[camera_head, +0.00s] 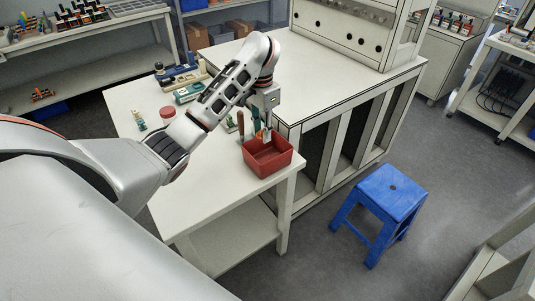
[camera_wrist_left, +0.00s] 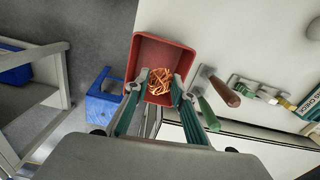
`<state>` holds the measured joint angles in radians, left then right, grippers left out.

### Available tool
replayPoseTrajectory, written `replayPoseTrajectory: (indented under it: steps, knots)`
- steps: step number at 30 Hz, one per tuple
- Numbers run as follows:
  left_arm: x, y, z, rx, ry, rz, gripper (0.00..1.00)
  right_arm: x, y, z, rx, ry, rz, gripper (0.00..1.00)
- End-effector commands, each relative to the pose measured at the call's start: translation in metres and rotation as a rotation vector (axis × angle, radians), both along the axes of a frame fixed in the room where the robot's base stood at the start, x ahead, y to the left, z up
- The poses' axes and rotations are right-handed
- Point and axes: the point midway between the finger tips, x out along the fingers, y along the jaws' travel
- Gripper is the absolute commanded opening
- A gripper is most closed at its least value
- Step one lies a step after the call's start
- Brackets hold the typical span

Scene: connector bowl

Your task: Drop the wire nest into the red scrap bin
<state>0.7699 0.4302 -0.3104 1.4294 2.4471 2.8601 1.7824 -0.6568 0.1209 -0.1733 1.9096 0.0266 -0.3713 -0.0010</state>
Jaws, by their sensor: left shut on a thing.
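The red scrap bin (camera_head: 270,165) is an open box near the right edge of the white workbench. My left gripper (camera_head: 267,134) points down at the bin's opening, with its fingertips at about the rim. In the left wrist view, the wire nest (camera_wrist_left: 159,90), a tangle of orange wire, sits between the fingertips of my left gripper (camera_wrist_left: 160,78). The gripper is shut on it. The bin (camera_wrist_left: 148,48) shows behind the nest. I cannot tell how far the nest is above the bin's floor. In the head view the nest is hidden. My right gripper is not in view.
Screwdrivers with brown (camera_wrist_left: 224,91) and green (camera_wrist_left: 208,113) handles stand close beside the bin. A red round container (camera_head: 167,112) and blue tools (camera_head: 178,75) lie further left on the bench. A blue stool (camera_head: 391,191) stands on the floor at right.

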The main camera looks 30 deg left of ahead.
Motion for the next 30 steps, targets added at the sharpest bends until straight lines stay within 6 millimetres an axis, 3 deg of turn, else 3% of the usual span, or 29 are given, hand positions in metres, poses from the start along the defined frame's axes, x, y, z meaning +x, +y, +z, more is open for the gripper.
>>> replayPoseTrajectory:
  steps: [6, 28, 30]
  knots:
    - [-0.002, -0.003, -0.031, -0.006, 0.005, 0.002, 0.13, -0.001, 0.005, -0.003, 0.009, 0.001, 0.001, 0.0]
    - [-0.001, 0.0, -0.046, 0.001, 0.002, 0.002, 0.13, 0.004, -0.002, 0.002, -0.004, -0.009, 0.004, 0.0]
    - [-0.001, 0.0, -0.046, 0.0, 0.001, 0.002, 0.4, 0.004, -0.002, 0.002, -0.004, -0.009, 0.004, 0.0]
